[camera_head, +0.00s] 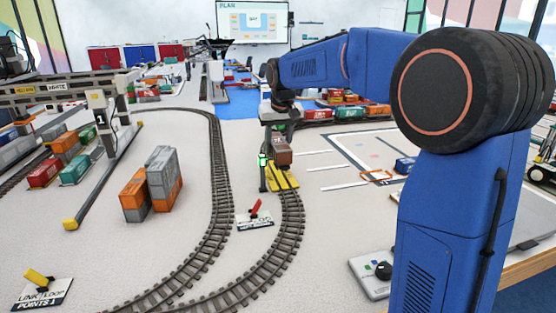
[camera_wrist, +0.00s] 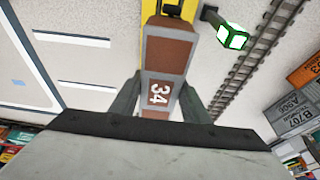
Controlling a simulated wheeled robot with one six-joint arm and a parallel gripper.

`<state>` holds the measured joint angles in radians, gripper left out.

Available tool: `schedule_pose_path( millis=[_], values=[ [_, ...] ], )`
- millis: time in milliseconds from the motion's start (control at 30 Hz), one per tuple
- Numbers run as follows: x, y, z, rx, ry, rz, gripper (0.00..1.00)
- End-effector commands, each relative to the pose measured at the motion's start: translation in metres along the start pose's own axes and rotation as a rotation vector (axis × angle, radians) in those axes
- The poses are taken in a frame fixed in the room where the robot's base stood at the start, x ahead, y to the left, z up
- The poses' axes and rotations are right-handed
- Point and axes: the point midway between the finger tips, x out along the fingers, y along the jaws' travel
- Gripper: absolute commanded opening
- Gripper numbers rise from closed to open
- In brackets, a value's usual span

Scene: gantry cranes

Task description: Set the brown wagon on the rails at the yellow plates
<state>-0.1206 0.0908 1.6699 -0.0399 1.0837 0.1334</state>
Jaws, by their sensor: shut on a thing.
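The brown wagon (camera_head: 282,153), marked 34 on its end or top, is between the fingers of my gripper (camera_head: 281,136). In the wrist view the wagon (camera_wrist: 167,54) runs up between the two grey fingers of my gripper (camera_wrist: 158,98), which are shut on it. The yellow plates (camera_head: 284,180) lie at the rail end, just below and in front of the wagon in the head view. A strip of yellow (camera_wrist: 182,8) shows past the wagon's far end in the wrist view. Whether its wheels touch the rails is hidden.
A signal post with a green light (camera_head: 263,161) stands close to the left of the wagon. A curved track (camera_head: 221,170) runs further left. White-lined floor (camera_head: 340,172) to the right is mostly clear.

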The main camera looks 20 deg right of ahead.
Motion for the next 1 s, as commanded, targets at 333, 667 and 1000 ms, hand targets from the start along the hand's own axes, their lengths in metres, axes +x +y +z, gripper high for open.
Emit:
schedule_pose_path(
  millis=[333, 667, 1000],
  values=[
    [0.028, 0.000, 0.009, 0.000, -0.001, 0.000, 0.13],
    [0.043, 0.000, 0.013, 0.001, 0.001, 0.000, 0.13],
    [0.045, 0.000, 0.014, 0.001, 0.001, 0.000, 0.61]
  ],
)
